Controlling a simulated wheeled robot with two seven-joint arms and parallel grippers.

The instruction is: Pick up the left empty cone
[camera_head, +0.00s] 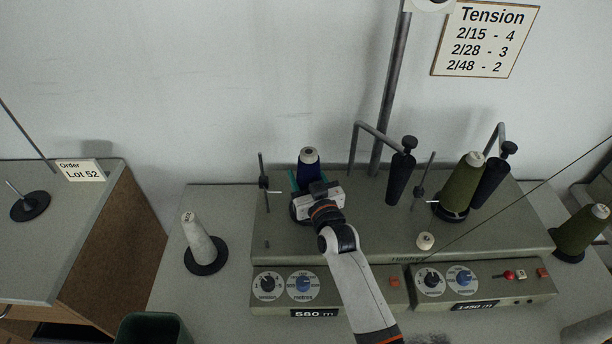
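A pale grey cone (197,239) with a whitish tip stands upright on a black round base at the left of the table. It looks bare, but I cannot tell for certain. A dark blue cone (308,163) with a pale top stands on the left side of the winding machine. My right gripper (304,183) is at this blue cone, well to the right of the grey one. A teal finger pad shows at the blue cone's left side. The gripper body hides the cone's lower part, so I cannot tell if the fingers grip it. My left gripper is not in view.
The winding machine (385,235) has dark rollers (401,179), thin upright rods and dials. An olive cone (463,183) stands on its right side, another olive cone (580,229) at the far right. A dark green bin (153,328) is at the lower left. A side table (85,215) stands left.

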